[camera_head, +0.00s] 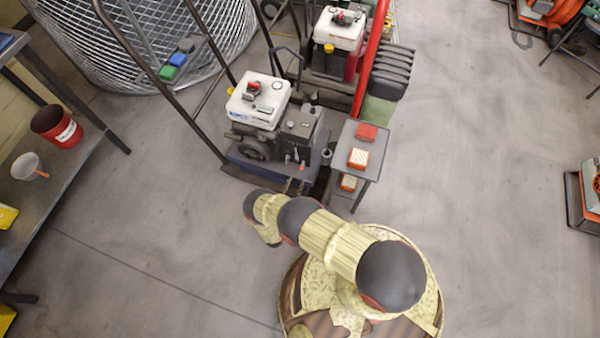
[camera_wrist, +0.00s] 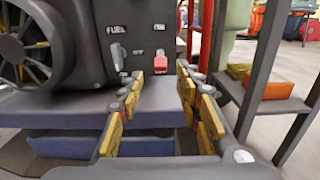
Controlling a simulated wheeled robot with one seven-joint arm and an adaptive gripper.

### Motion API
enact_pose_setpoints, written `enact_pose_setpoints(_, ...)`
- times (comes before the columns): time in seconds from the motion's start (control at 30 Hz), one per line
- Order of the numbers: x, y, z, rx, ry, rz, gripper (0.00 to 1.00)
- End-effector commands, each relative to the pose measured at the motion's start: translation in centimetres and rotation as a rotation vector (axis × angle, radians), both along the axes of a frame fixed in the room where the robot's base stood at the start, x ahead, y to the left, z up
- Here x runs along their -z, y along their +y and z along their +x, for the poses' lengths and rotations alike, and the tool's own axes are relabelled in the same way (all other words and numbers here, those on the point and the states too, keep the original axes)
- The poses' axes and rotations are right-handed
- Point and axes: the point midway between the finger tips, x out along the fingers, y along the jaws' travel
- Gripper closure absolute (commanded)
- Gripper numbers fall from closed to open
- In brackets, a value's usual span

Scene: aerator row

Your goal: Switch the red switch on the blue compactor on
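The blue compactor (camera_head: 248,163) has a blue base, a white-topped engine and a dark grey control box. In the wrist view its blue base (camera_wrist: 70,108) fills the lower left. The red switch (camera_wrist: 162,63) is on the front of the dark box, below a small white label. A grey lever under the word FUEL is left of it. My gripper (camera_wrist: 159,80) is open and empty, with yellow-padded fingers spread to either side of the switch in the picture. The fingertips look short of the panel; contact cannot be made out. In the head view my arm hides the gripper.
A small grey stand (camera_head: 362,138) with red and orange boxes is close on the right; its shelf (camera_wrist: 268,103) shows in the wrist view. A second machine (camera_head: 340,30) stands behind. A workbench (camera_head: 60,185) is at the left. Open floor lies to the right.

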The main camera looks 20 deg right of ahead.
Motion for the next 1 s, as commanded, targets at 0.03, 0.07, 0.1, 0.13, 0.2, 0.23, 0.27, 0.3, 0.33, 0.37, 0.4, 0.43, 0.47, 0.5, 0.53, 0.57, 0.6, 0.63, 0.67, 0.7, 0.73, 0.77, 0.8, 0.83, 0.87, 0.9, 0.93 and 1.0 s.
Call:
enact_pose_setpoints(0.03, 0.1, -0.6, 0.5, 0.004, 0.000, 0.000, 0.65)
enact_pose_setpoints(0.07, 0.1, -0.9, 0.9, 0.005, 0.000, 0.000, 0.65)
enact_pose_setpoints(0.1, 0.1, -1.2, 1.4, 0.005, 0.000, 0.000, 0.65)
enact_pose_setpoints(0.13, 0.1, -1.5, 1.8, 0.006, 0.000, 0.000, 0.65)
enact_pose_setpoints(0.2, 0.1, -2.1, 2.6, 0.006, 0.000, 0.000, 0.65)
enact_pose_setpoints(0.23, 0.1, -2.3, 3.0, 0.006, 0.000, 0.000, 0.65)
enact_pose_setpoints(0.27, 0.1, -2.6, 3.3, 0.005, 0.000, 0.000, 0.65)
enact_pose_setpoints(0.3, 0.1, -2.9, 3.7, 0.005, 0.000, 0.000, 0.65)
enact_pose_setpoints(0.33, 0.1, -3.1, 4.0, 0.005, 0.001, 0.000, 0.65)
enact_pose_setpoints(0.37, 0.1, -3.2, 4.2, 0.005, 0.001, 0.001, 0.65)
enact_pose_setpoints(0.4, 0.1, -3.4, 4.5, 0.004, 0.001, 0.001, 0.65)
enact_pose_setpoints(0.43, 0.1, -3.6, 4.7, 0.004, 0.001, 0.001, 0.65)
enact_pose_setpoints(0.47, 0.1, -3.7, 4.9, 0.004, 0.001, 0.001, 0.65)
enact_pose_setpoints(0.5, 0.0, -3.8, 5.0, 0.004, 0.001, 0.001, 0.65)
enact_pose_setpoints(0.53, 0.0, -3.8, 5.1, 0.003, 0.001, 0.001, 0.65)
enact_pose_setpoints(0.57, 0.0, -3.9, 5.2, 0.003, 0.001, 0.001, 0.65)
enact_pose_setpoints(0.6, 0.0, -3.9, 5.2, 0.002, 0.001, 0.001, 0.65)
enact_pose_setpoints(0.63, 0.0, -3.9, 5.3, 0.002, 0.001, 0.001, 0.65)
enact_pose_setpoints(0.67, 0.0, -3.9, 5.3, 0.002, 0.001, 0.001, 0.65)
enact_pose_setpoints(0.7, 0.0, -3.9, 5.3, 0.002, 0.001, 0.001, 0.65)
enact_pose_setpoints(0.73, 0.0, -3.9, 5.3, 0.002, 0.001, 0.001, 0.65)
enact_pose_setpoints(0.77, 0.0, -3.9, 5.3, 0.002, 0.001, 0.001, 0.65)
enact_pose_setpoints(0.8, 0.0, -3.9, 5.3, 0.002, 0.001, 0.000, 0.65)
enact_pose_setpoints(0.83, 0.0, -3.9, 5.3, 0.002, 0.001, 0.000, 0.66)
enact_pose_setpoints(0.87, 0.0, -3.9, 5.2, 0.002, 0.001, 0.000, 0.67)
enact_pose_setpoints(0.9, 0.0, -3.9, 5.2, 0.002, 0.001, 0.000, 0.70)
enact_pose_setpoints(0.93, 0.0, -3.9, 5.2, 0.002, 0.001, 0.000, 0.71)
enact_pose_setpoints(1.0, 0.0, -3.9, 5.2, 0.002, 0.001, 0.000, 0.75)
